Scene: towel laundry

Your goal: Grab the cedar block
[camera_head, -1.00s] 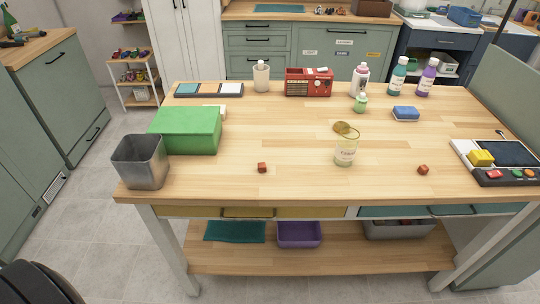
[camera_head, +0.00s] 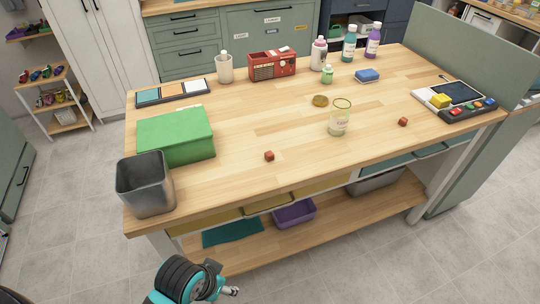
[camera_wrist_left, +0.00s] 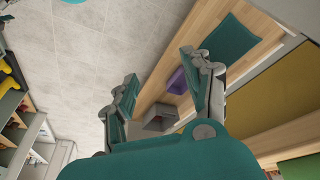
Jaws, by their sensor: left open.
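Two small reddish-brown blocks lie on the wooden table: one block (camera_head: 269,156) near the front edge, left of the glass jar, and another block (camera_head: 403,121) to the right of the jar. I cannot tell which is the cedar block. The labelled glass jar (camera_head: 340,118) stands open between them, and its contents are unclear. A round brownish lid (camera_head: 320,100) lies behind it. My left gripper (camera_head: 232,291) is low in front of the table, well away from both blocks. In the left wrist view it (camera_wrist_left: 158,68) is open and empty. My right gripper is not seen.
A metal bin (camera_head: 146,190) and a green box (camera_head: 176,137) stand at the table's left. The lower shelf holds a teal cloth (camera_head: 232,233) and a purple tray (camera_head: 294,214). A button console (camera_head: 462,112) sits at the right end. The floor in front is clear.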

